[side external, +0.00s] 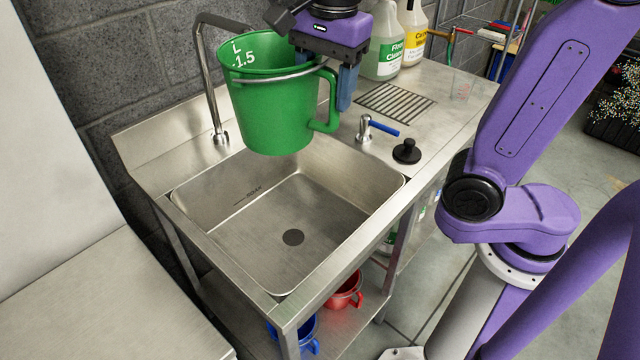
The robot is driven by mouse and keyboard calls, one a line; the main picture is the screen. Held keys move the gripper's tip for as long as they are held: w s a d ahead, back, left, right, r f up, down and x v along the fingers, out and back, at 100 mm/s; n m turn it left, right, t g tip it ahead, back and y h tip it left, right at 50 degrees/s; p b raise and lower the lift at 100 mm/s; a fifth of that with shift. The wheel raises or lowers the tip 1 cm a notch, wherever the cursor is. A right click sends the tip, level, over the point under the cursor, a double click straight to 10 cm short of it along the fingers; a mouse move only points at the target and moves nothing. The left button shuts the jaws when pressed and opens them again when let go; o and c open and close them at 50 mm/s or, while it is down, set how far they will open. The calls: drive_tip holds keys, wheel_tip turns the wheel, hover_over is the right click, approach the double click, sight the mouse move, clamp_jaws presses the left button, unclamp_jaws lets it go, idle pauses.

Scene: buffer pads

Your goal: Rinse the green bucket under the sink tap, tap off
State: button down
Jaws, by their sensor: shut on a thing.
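The green bucket (272,112) hangs upright in the air above the back of the sink basin (270,215), with "L 1.5" printed inside its rim. My gripper (345,85) is at the bucket's right side, shut on it near the rim and handle; the exact contact is partly hidden. The tap (205,75) rises behind the bucket at the left; its spout end is hidden, and no water shows. The tap lever (380,126) with a blue handle is on the counter to the right of the bucket.
A black sink plug (407,151) sits on the right counter near a drain grate (394,103). Cleaner bottles (387,40) stand behind. A red bucket (345,291) and a blue bucket (305,334) are on the shelf below. A grey brick wall (110,60) bounds the back.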

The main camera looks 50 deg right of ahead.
wheel_tip(320, 180, down, 26)
drive_tip(key=a, duration=0.2)
drive_tip(key=shift+s, duration=0.35)
drive_tip(key=shift+r, duration=0.1)
drive_tip(key=shift+d, duration=0.1)
idle(0.5)
drive_tip(key=shift+w+d+f+g+y, duration=0.2)
drive_tip(key=shift+d+f+g+y, duration=0.1)
drive_tip(key=shift+d+y, duration=0.7)
drive_tip(key=shift+w+d+f+g+y, duration=0.25)
drive_tip(key=shift+d+y, duration=0.4)
drive_tip(key=shift+y, duration=0.6)
drive_tip(key=shift+w+d+f+g+y, duration=0.15)
drive_tip(key=shift+d+g+y, duration=0.2)
drive_tip(key=shift+d+y, duration=0.65)
drive_tip(key=shift+f+y, duration=0.15)
drive_tip(key=shift+y, duration=0.2)
